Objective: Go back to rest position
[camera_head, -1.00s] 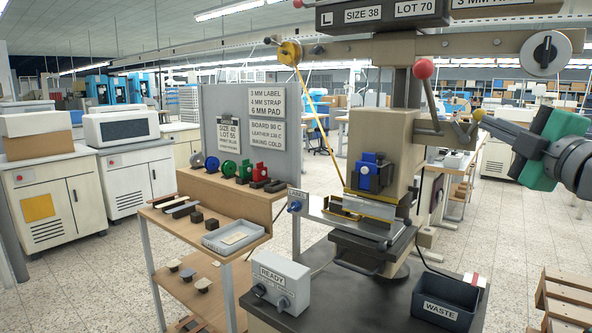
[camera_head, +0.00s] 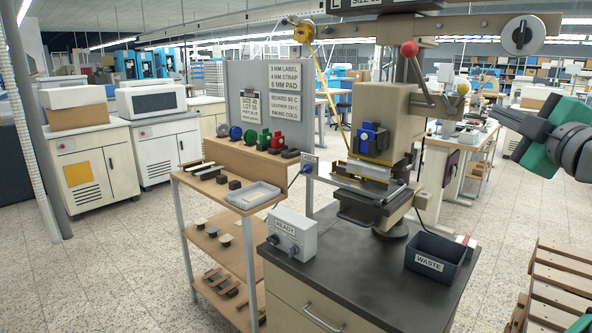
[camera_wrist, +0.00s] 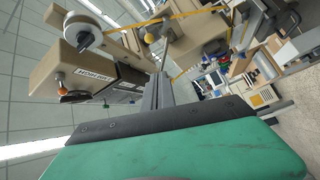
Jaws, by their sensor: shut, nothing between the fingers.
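My gripper (camera_head: 497,112) is at the right of the head view, with dark fingers ahead of a green body. In the wrist view my gripper (camera_wrist: 157,78) has its fingers together and holds nothing. The foil stamping press (camera_head: 385,125) stands left of it. The press lever has a red knob (camera_head: 409,48) and a yellow knob (camera_head: 463,88).
The press stands on a dark-topped cabinet (camera_head: 345,275) with a READY box (camera_head: 292,235) and a WASTE bin (camera_head: 436,262). A wooden shelf (camera_head: 240,160) with stamping tools is at the left. A wooden pallet (camera_head: 560,285) lies at lower right. Floor is open at left.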

